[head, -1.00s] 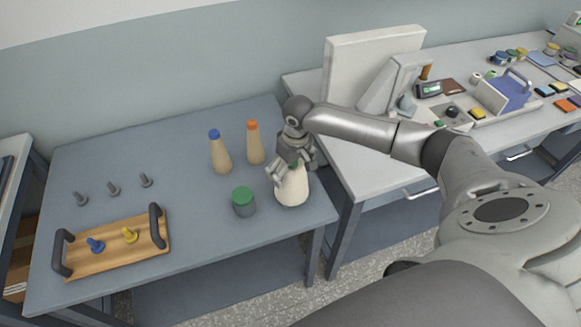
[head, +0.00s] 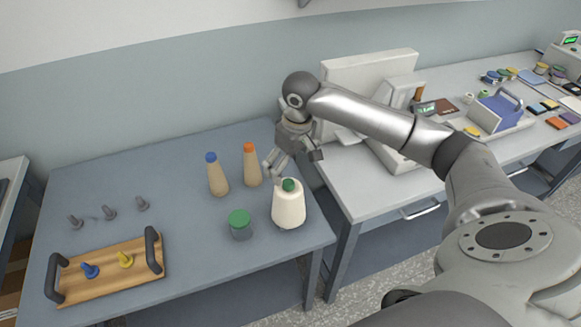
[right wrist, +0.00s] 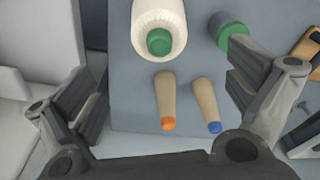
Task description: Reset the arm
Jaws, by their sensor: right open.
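My right gripper (head: 291,166) is open and empty, just above and behind a white cone with a green top (head: 288,208) on the grey-blue table (head: 190,245). The cone stands upright near the table's right front corner, apart from the fingers. In the right wrist view, the open fingers (right wrist: 160,92) spread wide, with the cone (right wrist: 146,22) at the top of the picture. Two tan bobbins stand nearby, one orange-tipped (head: 252,168) and one blue-tipped (head: 217,178). My left gripper is out of view.
A green-lidded jar (head: 240,227) stands left of the cone. A wooden tray (head: 108,283) with dark handles holds a blue and a yellow peg. A second table (head: 360,190) with a white panel (head: 345,80) adjoins on the right.

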